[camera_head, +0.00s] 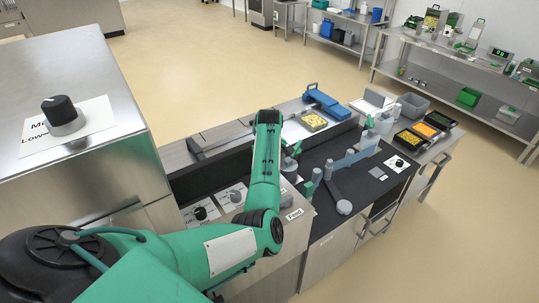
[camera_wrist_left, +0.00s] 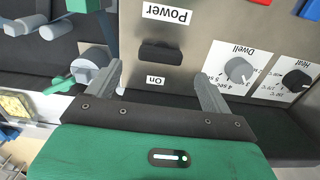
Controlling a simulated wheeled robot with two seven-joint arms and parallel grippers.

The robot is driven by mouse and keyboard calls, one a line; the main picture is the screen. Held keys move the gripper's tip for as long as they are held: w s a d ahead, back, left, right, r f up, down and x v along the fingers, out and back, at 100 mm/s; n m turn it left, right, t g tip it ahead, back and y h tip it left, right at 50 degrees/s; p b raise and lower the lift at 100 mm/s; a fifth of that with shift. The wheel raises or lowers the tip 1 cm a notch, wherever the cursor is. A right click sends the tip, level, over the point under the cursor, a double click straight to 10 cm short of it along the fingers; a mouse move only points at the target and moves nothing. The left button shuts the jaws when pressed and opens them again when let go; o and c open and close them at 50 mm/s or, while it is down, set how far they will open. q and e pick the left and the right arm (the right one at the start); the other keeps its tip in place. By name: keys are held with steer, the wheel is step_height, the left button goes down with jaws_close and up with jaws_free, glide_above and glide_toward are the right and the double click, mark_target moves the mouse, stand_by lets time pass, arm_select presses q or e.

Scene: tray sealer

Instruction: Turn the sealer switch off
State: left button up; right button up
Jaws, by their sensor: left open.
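The black sealer switch (camera_wrist_left: 160,52) shows in the left wrist view on a metal panel, under an upside-down "Power" label and above an "On" label. My left gripper (camera_wrist_left: 160,85) is open, its two grey fingers pointing at the panel on either side of the switch. Nothing is between the fingertips, and I cannot tell their distance from the panel. In the head view my left arm covers the switch, and its fingers are not clearly visible. My right gripper is not in view.
A grey Dwell knob (camera_wrist_left: 238,70) and a black Heat knob (camera_wrist_left: 296,80) sit beside the switch. A grey clamp-like part (camera_wrist_left: 90,62) stands left of the fingers. A large metal cabinet (camera_head: 75,70) stands at left.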

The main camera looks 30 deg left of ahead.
arm_select(q)
step_height(320, 180, up, 8)
steer(key=b, duration=0.2)
steer(key=shift+r, duration=0.15)
steer(key=shift+d, duration=0.1)
stand_by(0.3)
